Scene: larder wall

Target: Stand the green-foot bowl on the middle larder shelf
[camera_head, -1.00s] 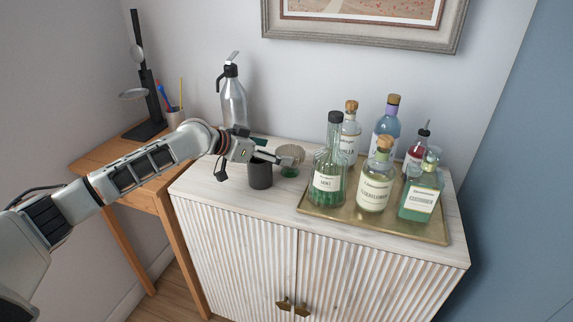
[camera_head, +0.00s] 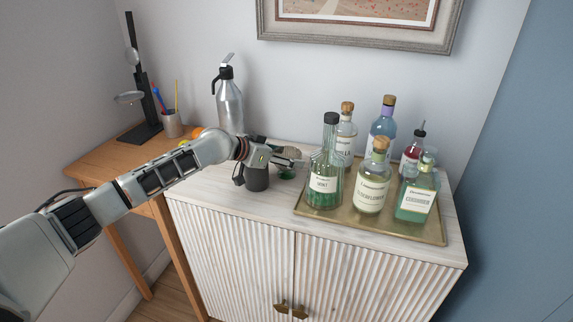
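The green-foot bowl (camera_head: 292,152) stands on the white ribbed cabinet's top, just left of the bottle tray. Its textured brownish side and a bit of green foot show; the rest is hidden behind my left gripper (camera_head: 291,163). That gripper reaches in from the left, with its fingers at the bowl, in front of it in the picture. I cannot tell whether the fingers are open or touch the bowl. My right gripper is not in view. No larder shelf shows.
A dark mug (camera_head: 256,180) stands under my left gripper. A brass tray (camera_head: 364,226) with several bottles is close on the right. A silver siphon bottle (camera_head: 230,105) stands behind. A wooden desk (camera_head: 105,165) is at left. The cabinet's front left top is clear.

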